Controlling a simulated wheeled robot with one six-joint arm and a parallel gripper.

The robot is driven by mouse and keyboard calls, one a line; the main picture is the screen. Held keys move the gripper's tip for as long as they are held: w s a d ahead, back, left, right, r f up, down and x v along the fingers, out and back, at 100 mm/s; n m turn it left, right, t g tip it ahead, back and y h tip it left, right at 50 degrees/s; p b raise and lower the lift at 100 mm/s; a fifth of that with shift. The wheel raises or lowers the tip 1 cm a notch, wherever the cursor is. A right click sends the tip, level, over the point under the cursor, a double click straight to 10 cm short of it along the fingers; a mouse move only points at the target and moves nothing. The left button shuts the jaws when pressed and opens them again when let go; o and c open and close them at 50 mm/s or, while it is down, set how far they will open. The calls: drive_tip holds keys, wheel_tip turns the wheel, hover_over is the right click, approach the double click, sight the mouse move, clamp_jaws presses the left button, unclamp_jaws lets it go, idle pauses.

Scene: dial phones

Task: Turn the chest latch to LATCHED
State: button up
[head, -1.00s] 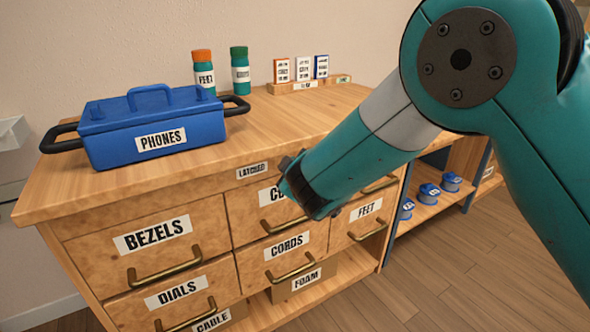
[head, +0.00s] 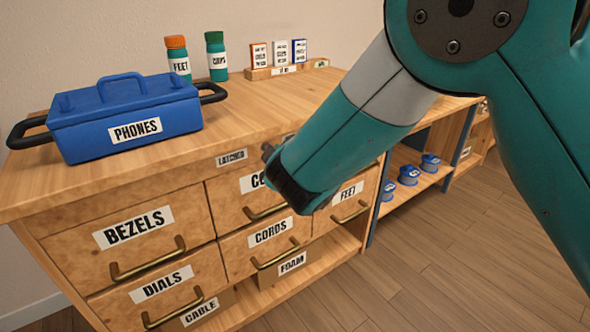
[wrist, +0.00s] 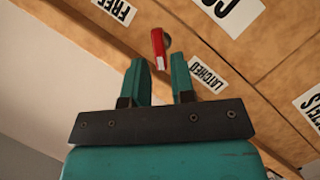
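The chest latch shows in the wrist view as a small red lever (wrist: 157,47) with a pale end, beside a dark round pivot. It sits on the wooden rail between a FREE label (wrist: 115,9) and a LATCHED label (wrist: 208,74), lying lengthwise across the rail rather than pointing straight at either label. My gripper (wrist: 158,64) is open, its two teal fingers apart, with the lever just beyond and roughly between the tips; I see no contact.
The wooden chest (head: 150,192) has labelled drawers with brass handles below the rail. A blue PHONES box (head: 128,115), two bottles (head: 217,58) and a small card rack (head: 282,71) stand on its top. A shelf (head: 410,190) with blue spools is to the right.

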drive_tip(key=v, duration=1.3)
drive_tip(key=shift+s+d+r+b, duration=0.25)
drive_tip(key=shift+s+b, duration=0.05)
drive_tip(key=shift+b, duration=0.05)
drive_tip(key=s+d+f+m+g+h, duration=0.3)
drive_tip(key=d+m+g, duration=0.4)
drive_tip(key=d, duration=0.4)
drive_tip(key=s+d+r+g+y, duration=0.1)
drive_tip(key=s+r+g, duration=0.25)
drive_tip(key=s, duration=0.45)
drive_tip(key=s+d+r+g+y, duration=0.15)
drive_tip(key=s+g, duration=0.25)
drive_tip(key=s, duration=0.5)
wheel_tip(320, 180, up, 29)
drive_tip(key=p, duration=2.8)
drive_tip(key=shift+a+n, duration=0.25)
drive_tip(key=shift+n, duration=0.15)
